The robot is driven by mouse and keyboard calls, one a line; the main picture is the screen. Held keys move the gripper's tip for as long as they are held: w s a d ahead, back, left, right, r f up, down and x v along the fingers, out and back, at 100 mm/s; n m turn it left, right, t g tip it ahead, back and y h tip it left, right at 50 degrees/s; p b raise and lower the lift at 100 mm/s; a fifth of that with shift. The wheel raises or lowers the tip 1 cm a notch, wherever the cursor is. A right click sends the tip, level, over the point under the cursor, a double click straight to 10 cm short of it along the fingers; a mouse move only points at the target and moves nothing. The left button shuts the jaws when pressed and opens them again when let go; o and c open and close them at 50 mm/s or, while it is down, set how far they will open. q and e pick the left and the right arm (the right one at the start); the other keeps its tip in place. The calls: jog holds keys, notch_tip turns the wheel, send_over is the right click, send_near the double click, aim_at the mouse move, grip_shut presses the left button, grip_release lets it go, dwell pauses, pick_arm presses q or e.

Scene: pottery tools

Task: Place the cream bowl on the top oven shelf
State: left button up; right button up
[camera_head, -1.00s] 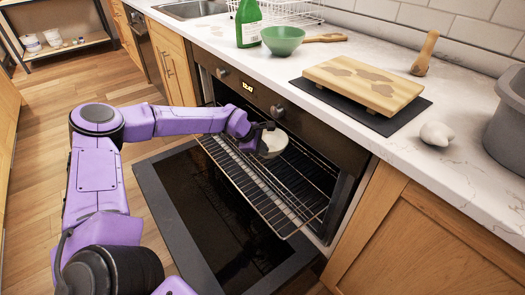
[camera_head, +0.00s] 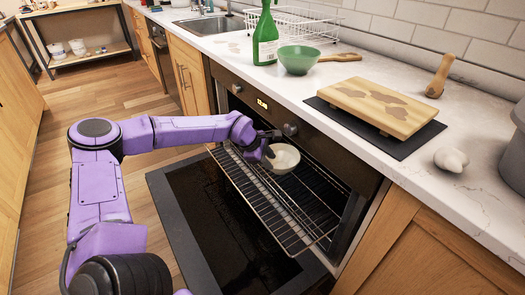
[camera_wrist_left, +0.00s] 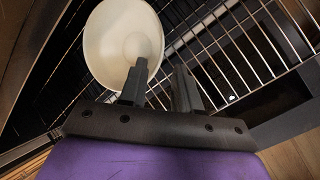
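The cream bowl (camera_head: 284,158) sits upright at the mouth of the open oven, over the wire top shelf (camera_head: 262,193). It also shows in the left wrist view (camera_wrist_left: 113,40), with wire bars beside and below it. My left gripper (camera_head: 270,146) is at the bowl's left rim. In the left wrist view, the fingers of my left gripper (camera_wrist_left: 161,78) are apart, one over the bowl's inside and one outside the rim, with a gap between them. The bowl's underside is hidden, so its contact with the shelf cannot be seen. My right gripper is out of view.
The oven door (camera_head: 215,235) is folded down in front. On the counter stand a green bottle (camera_head: 266,38), a green bowl (camera_head: 299,60), a wooden board (camera_head: 381,107) on a dark mat and a grey pot (camera_head: 515,155). The shelf is clear in front of the bowl.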

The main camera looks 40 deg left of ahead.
pick_arm(q)
jog(key=p+v, duration=0.1)
jog(key=v, duration=0.6)
jog(key=shift+s, duration=0.15)
jog(key=shift+r, duration=0.1)
dwell(0.6)
